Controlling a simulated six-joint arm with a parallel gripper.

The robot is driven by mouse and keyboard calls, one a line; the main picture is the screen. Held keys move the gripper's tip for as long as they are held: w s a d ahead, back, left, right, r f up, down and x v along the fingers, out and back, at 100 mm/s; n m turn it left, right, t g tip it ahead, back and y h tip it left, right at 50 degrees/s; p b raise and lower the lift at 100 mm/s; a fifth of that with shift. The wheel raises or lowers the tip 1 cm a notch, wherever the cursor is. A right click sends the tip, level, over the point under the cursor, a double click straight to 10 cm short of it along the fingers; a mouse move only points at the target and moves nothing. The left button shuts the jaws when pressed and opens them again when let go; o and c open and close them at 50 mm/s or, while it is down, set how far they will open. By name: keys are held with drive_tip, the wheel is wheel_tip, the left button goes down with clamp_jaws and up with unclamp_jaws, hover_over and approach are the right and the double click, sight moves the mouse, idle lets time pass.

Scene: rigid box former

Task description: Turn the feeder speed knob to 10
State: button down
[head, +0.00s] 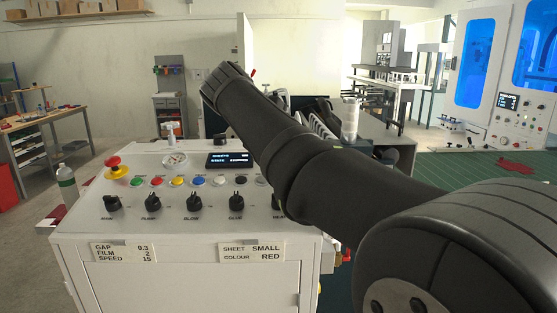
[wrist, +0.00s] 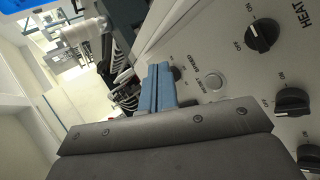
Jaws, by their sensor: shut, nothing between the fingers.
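In the wrist view, my gripper (wrist: 160,69) has its blue fingers pressed together with nothing between them. The fingertips are over the white panel, beside lettering that appears to read SPEED (wrist: 177,73). In the head view, my dark arm crosses the control cabinet (head: 185,278) from the lower right, and my gripper cannot be made out. The feeder speed knob and its setting cannot be picked out there.
Black knobs (head: 194,202) line the cabinet front; one by HEAT (wrist: 262,35) shows in the wrist view. A red emergency button (head: 113,161), coloured buttons and a small display (head: 229,160) sit behind. A bottle (head: 67,185) stands left.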

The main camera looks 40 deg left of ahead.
drive_tip(key=f+n+t, duration=0.1)
drive_tip(key=n, duration=0.1)
drive_tip(key=s+f+n+t, duration=0.1)
drive_tip(key=n, duration=0.2)
drive_tip(key=a+n+t, duration=0.1)
drive_tip(key=n, duration=0.1)
drive_tip(key=shift+s+f, duration=0.4)
drive_tip(key=s+a+n+t+y, duration=0.1)
drive_tip(key=n, duration=0.2)
drive_tip(key=s+f+n+t+y, duration=0.1)
drive_tip(key=n, duration=0.3)
drive_tip(key=s+a+f+n+t+y, duration=0.1)
drive_tip(key=s+n, duration=0.1)
drive_tip(key=n, duration=0.2)
drive_tip(key=shift+a+f, duration=0.1)
drive_tip(key=shift+a, duration=0.25)
drive_tip(key=shift+n, duration=0.3)
drive_tip(key=x, duration=0.9)
drive_tip(key=shift+w+a, duration=0.15)
drive_tip(key=shift+w, duration=0.2)
